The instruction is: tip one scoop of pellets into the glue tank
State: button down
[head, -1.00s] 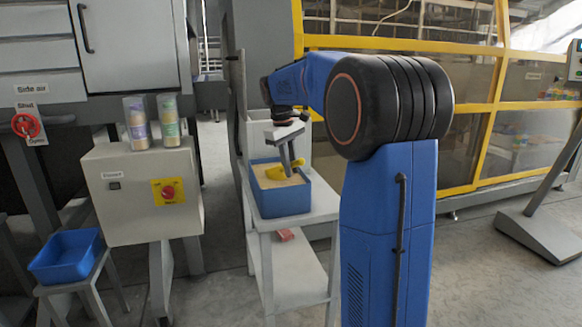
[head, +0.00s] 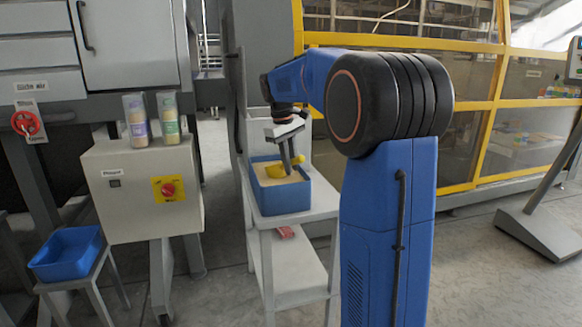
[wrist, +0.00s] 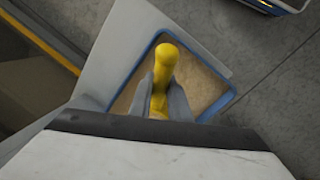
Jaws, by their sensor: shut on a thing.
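A blue bin (head: 282,197) of tan pellets (head: 266,177) stands on a grey stand. A yellow scoop (head: 277,170) is at the pellets, inside the bin's rim. My gripper (head: 287,165) is shut on the scoop above the bin. In the wrist view the yellow scoop (wrist: 163,75) lies between the two grey fingers (wrist: 159,92), with the pellets (wrist: 202,88) and blue rim (wrist: 228,101) behind it. I cannot tell how much the scoop holds. The glue tank may be the beige box (head: 140,185) labelled with a small sign; its inside is not visible.
Two clear canisters (head: 137,121) stand on top of the beige box. An empty blue bin (head: 68,254) sits on a low stool at the left. A red item (head: 285,232) lies on the stand's lower shelf. A yellow-framed guard (head: 480,125) stands at the right.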

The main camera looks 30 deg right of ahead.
jog(key=shift+r, duration=4.1)
